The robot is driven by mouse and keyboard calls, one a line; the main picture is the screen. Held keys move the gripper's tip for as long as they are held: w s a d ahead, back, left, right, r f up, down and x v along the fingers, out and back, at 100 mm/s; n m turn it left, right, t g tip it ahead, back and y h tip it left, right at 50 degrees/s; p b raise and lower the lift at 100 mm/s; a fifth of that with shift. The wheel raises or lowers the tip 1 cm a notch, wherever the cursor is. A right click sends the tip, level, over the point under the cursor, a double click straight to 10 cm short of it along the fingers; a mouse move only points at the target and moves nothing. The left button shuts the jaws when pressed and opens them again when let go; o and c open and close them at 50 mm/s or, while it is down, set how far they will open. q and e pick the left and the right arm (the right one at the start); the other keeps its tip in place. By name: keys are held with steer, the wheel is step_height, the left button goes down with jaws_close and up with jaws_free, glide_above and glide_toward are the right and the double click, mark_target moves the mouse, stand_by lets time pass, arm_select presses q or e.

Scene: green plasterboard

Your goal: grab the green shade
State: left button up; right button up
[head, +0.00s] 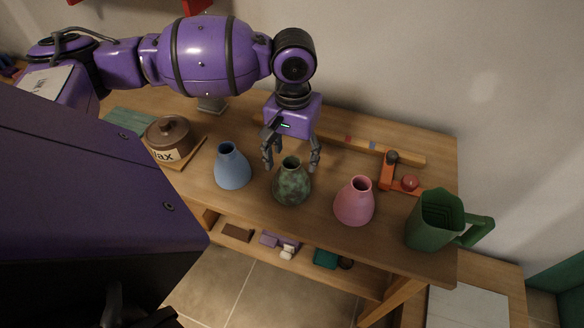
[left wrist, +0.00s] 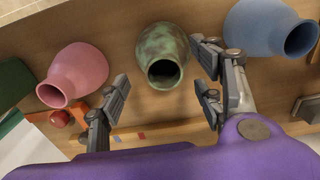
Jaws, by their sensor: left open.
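The green shade (head: 291,186) is a mottled dark-green, vase-shaped piece with a narrow open neck. It stands upright on the wooden bench between a blue one (head: 232,168) and a pink one (head: 354,203). My left gripper (head: 291,160) points down at its neck, with its fingers apart on the left and right of it. In the left wrist view the green shade (left wrist: 162,52) shows its open mouth between and beyond the open fingers (left wrist: 163,88). I see no grip on it, and cannot tell whether a finger touches it. My right gripper is not in view.
A green jug (head: 434,222) stands at the bench's right end. An orange tool (head: 389,172) and a wooden strip lie along the back, near the wall. A brown lidded pot (head: 168,136) sits on the left. A lower shelf holds small blocks.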

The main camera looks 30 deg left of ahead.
mark_target(293, 163)
arm_select(q)
step_height(293, 163, down, 3)
steer(key=shift+w, duration=0.15)
steer(key=shift+r, duration=0.1)
steer(key=shift+c, duration=0.4)
steer(key=c, duration=1.1)
steer(key=shift+c, duration=0.5)
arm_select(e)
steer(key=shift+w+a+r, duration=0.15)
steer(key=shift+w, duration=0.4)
